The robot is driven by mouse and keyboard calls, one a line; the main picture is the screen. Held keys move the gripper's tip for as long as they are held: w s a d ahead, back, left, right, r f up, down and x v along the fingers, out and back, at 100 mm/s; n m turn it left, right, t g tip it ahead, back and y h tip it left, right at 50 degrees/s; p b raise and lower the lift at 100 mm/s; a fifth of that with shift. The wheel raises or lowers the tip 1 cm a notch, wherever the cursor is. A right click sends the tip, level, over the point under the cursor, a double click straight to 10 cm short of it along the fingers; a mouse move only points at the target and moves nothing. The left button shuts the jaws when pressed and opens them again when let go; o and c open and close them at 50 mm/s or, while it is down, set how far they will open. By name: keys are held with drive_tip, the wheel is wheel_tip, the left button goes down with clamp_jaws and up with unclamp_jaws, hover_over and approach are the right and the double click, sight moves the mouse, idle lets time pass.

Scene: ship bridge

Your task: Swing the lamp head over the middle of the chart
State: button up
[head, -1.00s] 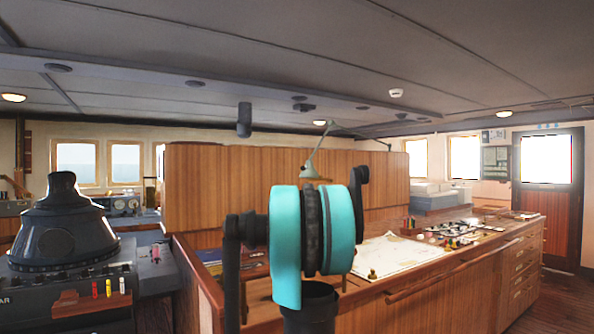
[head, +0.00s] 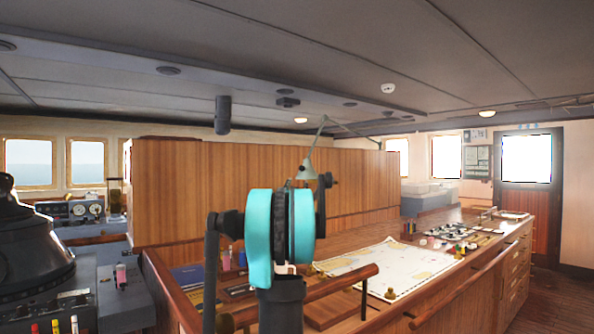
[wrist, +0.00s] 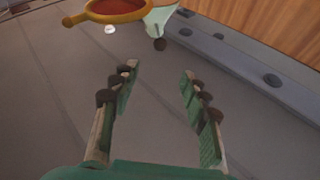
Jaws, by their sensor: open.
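The lamp head (head: 306,171) is a pale green shade on a thin jointed arm, in front of the wood panel in the head view. The chart (head: 412,262) lies flat on the chart table, to the lamp head's lower right in the picture; my arm covers part of the area left of it. In the wrist view a pale green cone with a dark knob, which looks like the lamp head (wrist: 162,18), is at the top edge, partly cut off. My gripper (wrist: 156,76) is open and empty, with the cone beyond its fingertips. My gripper is not clear in the head view.
An orange-rimmed round thing (wrist: 118,11) that I cannot identify shows beside the cone. A wooden rail (head: 318,292) runs along the table's near side. Small items (head: 460,235) lie beyond the chart. The wood panel (head: 215,195) stands behind the table.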

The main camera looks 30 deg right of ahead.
sight(302, 169)
drive_tip(key=x, duration=1.7)
drive_tip(key=shift+d, duration=0.1)
drive_tip(key=shift+c, duration=0.4)
clamp_jaws()
